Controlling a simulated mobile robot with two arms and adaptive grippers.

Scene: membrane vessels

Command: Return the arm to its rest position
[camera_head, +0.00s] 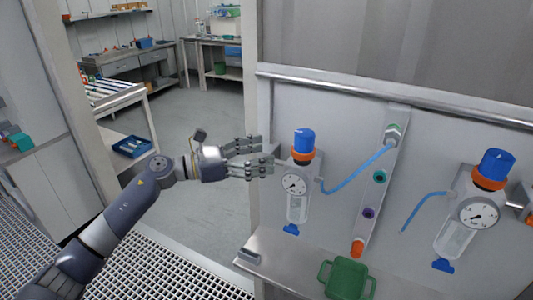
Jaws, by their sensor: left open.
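My left arm (125,210) reaches in from the lower left. My left gripper (262,158) is open and empty, its fingers pointing right toward the left membrane vessel (298,205). The fingertips are close to the vessel's left side; I cannot tell whether they touch anything there. That vessel has a blue cap (304,140), an orange ring, a round gauge (294,184) and a blue valve at the bottom. A blue hose (355,172) runs from it to the top port (392,134) on the metal strip. My right gripper is not in view.
A right vessel (456,238) hangs on the panel with a loose-ended blue hose (415,205). A green container (345,280) stands on the metal shelf (280,250) below. A door post (75,100) and cabinet are at left. Open floor (200,115) lies behind my gripper.

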